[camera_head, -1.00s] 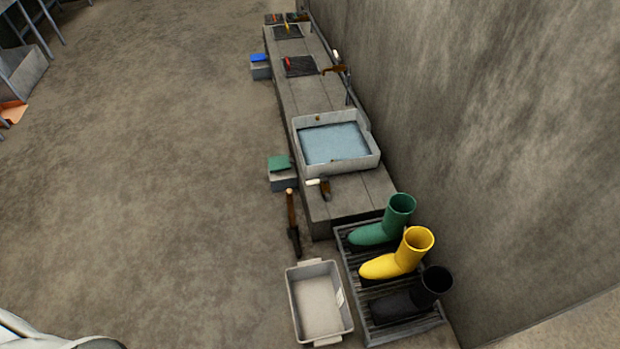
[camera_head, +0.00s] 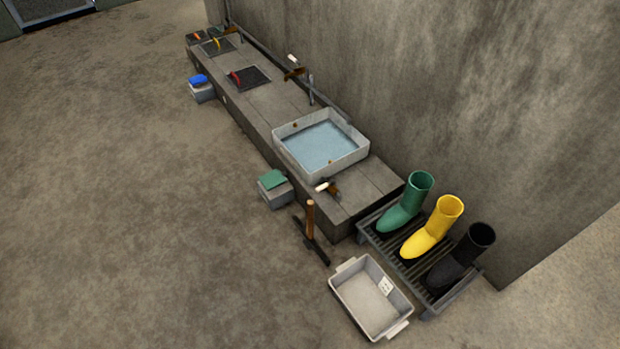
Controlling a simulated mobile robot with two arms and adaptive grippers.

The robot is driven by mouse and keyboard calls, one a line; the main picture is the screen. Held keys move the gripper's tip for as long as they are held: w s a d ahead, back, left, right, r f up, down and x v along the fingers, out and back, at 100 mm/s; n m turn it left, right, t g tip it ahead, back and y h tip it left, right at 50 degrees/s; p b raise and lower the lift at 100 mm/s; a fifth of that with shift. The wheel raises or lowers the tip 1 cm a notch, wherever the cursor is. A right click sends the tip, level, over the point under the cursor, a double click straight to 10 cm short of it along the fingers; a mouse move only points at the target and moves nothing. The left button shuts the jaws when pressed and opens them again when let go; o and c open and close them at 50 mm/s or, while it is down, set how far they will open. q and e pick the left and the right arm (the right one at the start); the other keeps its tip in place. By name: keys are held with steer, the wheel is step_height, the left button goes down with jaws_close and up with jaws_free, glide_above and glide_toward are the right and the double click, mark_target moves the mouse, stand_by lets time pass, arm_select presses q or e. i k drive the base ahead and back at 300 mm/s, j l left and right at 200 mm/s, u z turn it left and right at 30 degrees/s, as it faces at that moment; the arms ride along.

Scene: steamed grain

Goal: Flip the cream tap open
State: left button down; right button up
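Two brown taps with cream or white handles show in the head view. One cream-handled tap (camera_head: 293,60) is by the wall behind the stone bench, beside an upright grey pipe. The other cream-handled piece (camera_head: 323,187) is at the near edge of the basin, on the bench. I cannot tell which is the cream tap, or whether either handle is open or shut. The square basin (camera_head: 361,153) holds pale blue water. Neither of my grippers is in view.
The long stone bench (camera_head: 370,188) runs along the wall. Green, yellow and black boots stand on a slatted rack (camera_head: 438,298) at its near end. A grey tub (camera_head: 372,298) and a wooden-handled tool (camera_head: 310,225) are on the floor. The floor on the left is clear.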

mark_target(332, 181)
steer(key=i+j+z, duration=0.15)
steer(key=j, duration=0.15)
steer(key=i+j+z, duration=0.15)
steer(key=j, duration=0.15)
steer(key=i+j+z, duration=0.15)
steer(key=j, duration=0.15)
steer(key=i+j+z, duration=0.15)
steer(key=j, duration=0.2)
steer(key=i+j+z, duration=0.15)
steer(key=j, duration=0.2)
steer(key=i+j+z, duration=0.25)
steer(key=i, duration=0.35)
steer(key=l, duration=0.1)
